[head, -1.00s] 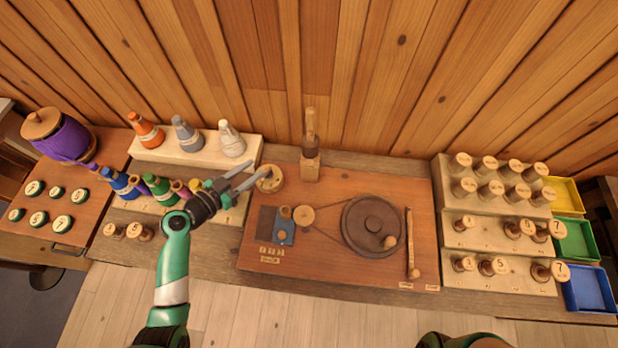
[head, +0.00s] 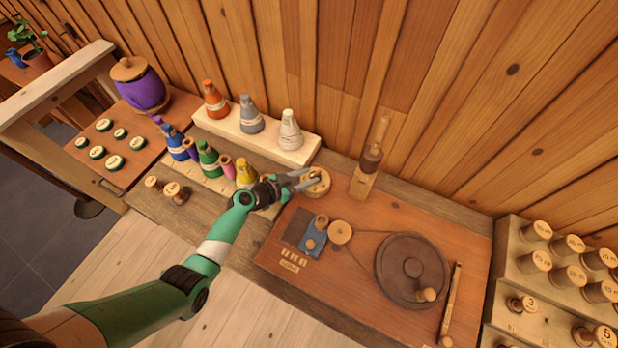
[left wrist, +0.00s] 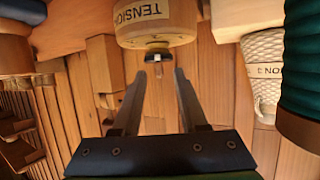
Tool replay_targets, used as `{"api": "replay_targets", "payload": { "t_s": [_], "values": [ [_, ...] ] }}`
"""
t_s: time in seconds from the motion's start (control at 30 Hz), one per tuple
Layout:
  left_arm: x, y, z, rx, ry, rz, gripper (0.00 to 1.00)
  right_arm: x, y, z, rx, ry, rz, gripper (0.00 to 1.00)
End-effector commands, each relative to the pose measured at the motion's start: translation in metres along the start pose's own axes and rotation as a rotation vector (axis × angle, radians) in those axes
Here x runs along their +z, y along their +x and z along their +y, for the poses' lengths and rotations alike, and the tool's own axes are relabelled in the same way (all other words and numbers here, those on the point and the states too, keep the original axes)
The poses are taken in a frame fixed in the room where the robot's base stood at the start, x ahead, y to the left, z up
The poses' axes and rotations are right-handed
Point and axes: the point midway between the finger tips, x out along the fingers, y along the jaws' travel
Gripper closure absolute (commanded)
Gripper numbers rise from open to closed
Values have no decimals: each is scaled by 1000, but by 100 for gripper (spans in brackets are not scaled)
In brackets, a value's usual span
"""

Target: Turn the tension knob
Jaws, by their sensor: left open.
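The tension knob (head: 317,182) is a round pale wooden disc at the left back corner of the reddish-brown winder board (head: 345,285). In the left wrist view the knob (left wrist: 155,28), labelled TENSION, fills the top centre. My left gripper (head: 306,178) is open with its fingers reaching toward the knob and overlapping its left edge in the head view. In the left wrist view the open fingers (left wrist: 161,76) are spread just below the knob, with a small dark and white part of it between and above their tips. I cannot tell whether they touch it. My right gripper is out of view.
Thread cones stand on a pale block (head: 275,148) behind the gripper, with coloured spools on a lower rack (head: 217,184) to its left. An upright wooden post (head: 363,182) stands right of the knob. A large dark wheel (head: 400,255) lies on the board.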

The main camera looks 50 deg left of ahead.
Motion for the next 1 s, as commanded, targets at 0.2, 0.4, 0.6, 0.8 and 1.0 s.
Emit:
{"api": "replay_targets", "payload": {
  "t_s": [0.2, 0.4, 0.6, 0.8, 1.0],
  "values": [
    [-1, 10, 0, 0, 0, 0, 57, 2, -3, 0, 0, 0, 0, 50],
    [-1, 10, 0, 0, 0, 0, 66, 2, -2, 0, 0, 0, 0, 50],
    [0, 10, 0, 0, 0, 0, 100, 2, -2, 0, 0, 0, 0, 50],
    [0, 10, 0, 0, 0, 0, 100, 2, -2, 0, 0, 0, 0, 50],
    [0, 10, 1, -6, -3, -2, 100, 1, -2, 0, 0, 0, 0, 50]
  ]
}}
